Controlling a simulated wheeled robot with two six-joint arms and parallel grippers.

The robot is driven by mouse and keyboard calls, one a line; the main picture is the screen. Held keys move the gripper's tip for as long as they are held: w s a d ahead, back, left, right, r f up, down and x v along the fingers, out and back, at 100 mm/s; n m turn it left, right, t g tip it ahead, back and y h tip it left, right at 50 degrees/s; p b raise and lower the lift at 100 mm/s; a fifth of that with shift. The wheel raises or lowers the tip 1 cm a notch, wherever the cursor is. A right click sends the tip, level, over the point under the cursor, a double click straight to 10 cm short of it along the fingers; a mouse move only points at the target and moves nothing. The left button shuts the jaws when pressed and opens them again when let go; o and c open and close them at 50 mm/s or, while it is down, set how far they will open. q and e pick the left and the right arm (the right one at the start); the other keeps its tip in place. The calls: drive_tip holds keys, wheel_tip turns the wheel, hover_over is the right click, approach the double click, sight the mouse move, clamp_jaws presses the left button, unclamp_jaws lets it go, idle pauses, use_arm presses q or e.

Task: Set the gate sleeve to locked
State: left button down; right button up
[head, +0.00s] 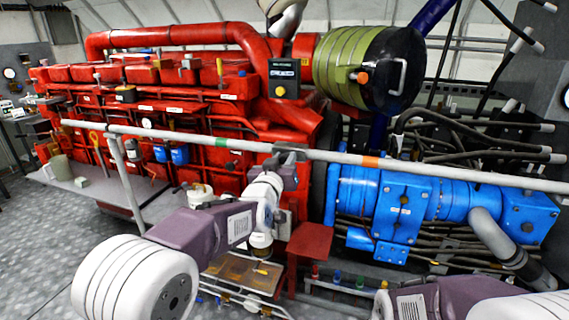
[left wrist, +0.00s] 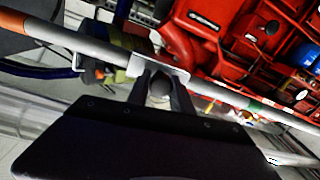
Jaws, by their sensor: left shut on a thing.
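The gate sleeve (head: 300,152) is a short grey collar around the pale handrail (head: 455,175) in the middle of the head view. It sits between a green band (head: 233,145) and an orange band (head: 371,162) on the rail, touching neither. My left gripper (head: 288,156) is at the sleeve and shut on it. In the left wrist view, the left gripper's dark fingers (left wrist: 160,88) close in front of the light grey sleeve (left wrist: 150,66), covering part of it. My right gripper is not in view; only part of that arm shows at the lower right.
The red engine (head: 190,90) fills the space behind the rail. A blue unit (head: 400,210) with a grey pipe stands behind the rail at the right. A red step (head: 310,243) and thin pipes lie low in the middle. The floor at the lower left is open.

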use_arm(q)
drive_tip(key=shift+s+d, duration=0.1)
drive_tip(key=shift+d, duration=0.25)
drive_tip(key=shift+a+f, duration=0.1)
drive_tip(key=shift+a, duration=0.2)
drive_tip(key=c, duration=1.5)
unclamp_jaws()
drive_tip(key=shift+d, duration=0.1)
drive_tip(key=o, duration=0.4)
drive_tip(key=shift+d, duration=0.15)
drive_tip(key=shift+c, duration=0.2)
drive_tip(key=shift+d, duration=0.1)
